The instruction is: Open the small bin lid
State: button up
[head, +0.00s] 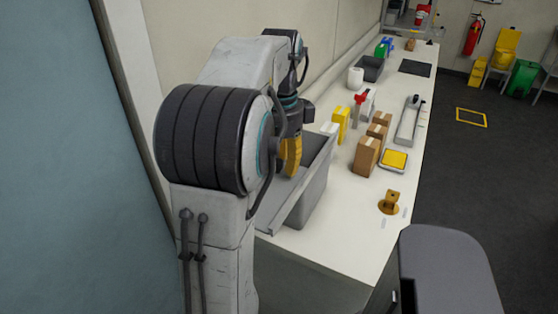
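A grey bin (313,198) stands on the white bench, right of my arm. A flat grey strip runs along its near upper side; I cannot tell whether this is its lid or its rim. My gripper (290,174) has yellow-orange fingers that point down over the bin's top, left of its middle. The fingers overlap in this view, so whether they are open or shut does not show. I cannot tell whether they touch the bin. My arm hides the bin's left part.
Cardboard boxes (366,155), a yellow-topped scale (394,160) and an orange-brown stand (389,203) are on the white bench (345,225). A dark tray (370,68) is farther back.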

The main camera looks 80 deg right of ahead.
jog(key=shift+o, duration=1.2)
jog(key=shift+r, duration=0.1)
notch_tip(320, 180, up, 12)
dwell(1.1)
